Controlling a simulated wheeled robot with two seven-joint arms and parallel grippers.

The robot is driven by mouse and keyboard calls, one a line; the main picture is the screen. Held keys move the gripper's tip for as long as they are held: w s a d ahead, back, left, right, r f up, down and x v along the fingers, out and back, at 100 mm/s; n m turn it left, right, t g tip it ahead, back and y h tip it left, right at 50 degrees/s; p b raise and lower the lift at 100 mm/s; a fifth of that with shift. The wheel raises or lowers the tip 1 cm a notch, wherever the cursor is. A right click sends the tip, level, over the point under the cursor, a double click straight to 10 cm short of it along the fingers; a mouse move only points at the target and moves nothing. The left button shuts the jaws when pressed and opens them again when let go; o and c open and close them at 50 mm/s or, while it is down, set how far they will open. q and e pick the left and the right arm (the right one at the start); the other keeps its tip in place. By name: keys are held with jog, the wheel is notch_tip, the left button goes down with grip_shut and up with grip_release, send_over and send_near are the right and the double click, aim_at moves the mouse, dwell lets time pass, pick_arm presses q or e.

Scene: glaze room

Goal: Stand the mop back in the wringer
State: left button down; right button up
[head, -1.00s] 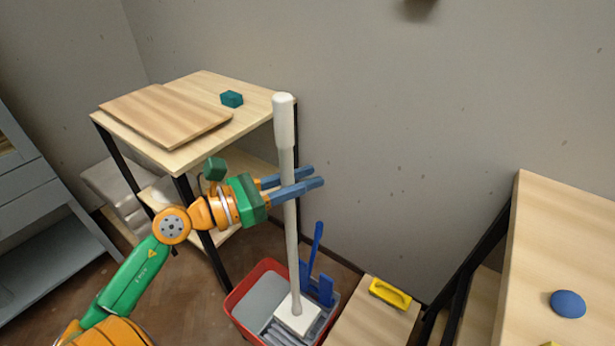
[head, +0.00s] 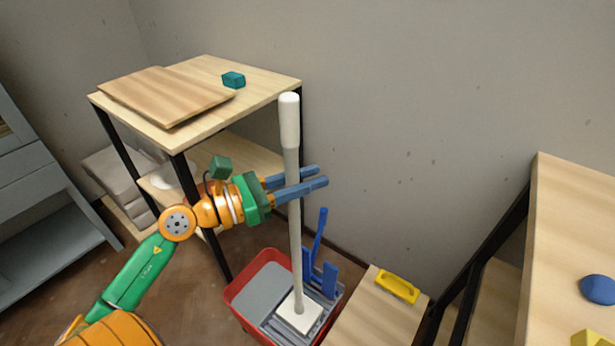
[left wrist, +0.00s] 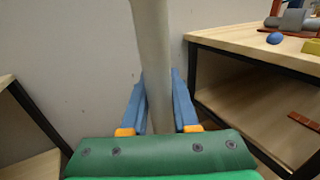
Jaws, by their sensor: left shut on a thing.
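The mop (head: 293,215) stands nearly upright, with a pale handle and a thick white grip at its top. Its square white head (head: 299,313) is at the blue and grey wringer (head: 322,280) on the red bucket (head: 235,290); I cannot tell whether it rests there or hangs just above. My left gripper (head: 304,182) is shut on the mop handle, below the thick grip. The left wrist view also shows the handle (left wrist: 154,70) between the blue fingers. My right gripper is not in view.
A wooden shelf stand (head: 270,82) with a board (head: 165,95) and a teal block (head: 233,80) is behind my left arm. A low wooden surface with a yellow handle-shaped thing (head: 398,286) is right of the bucket. A table (head: 565,220) with a blue object (head: 600,289) stands at right.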

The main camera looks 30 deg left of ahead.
pick_arm(q)
jog(key=shift+f+b, duration=0.3)
jog(key=shift+f, duration=0.05)
jog(key=c, duration=0.6)
grip_release()
jog(key=shift+s, duration=0.1)
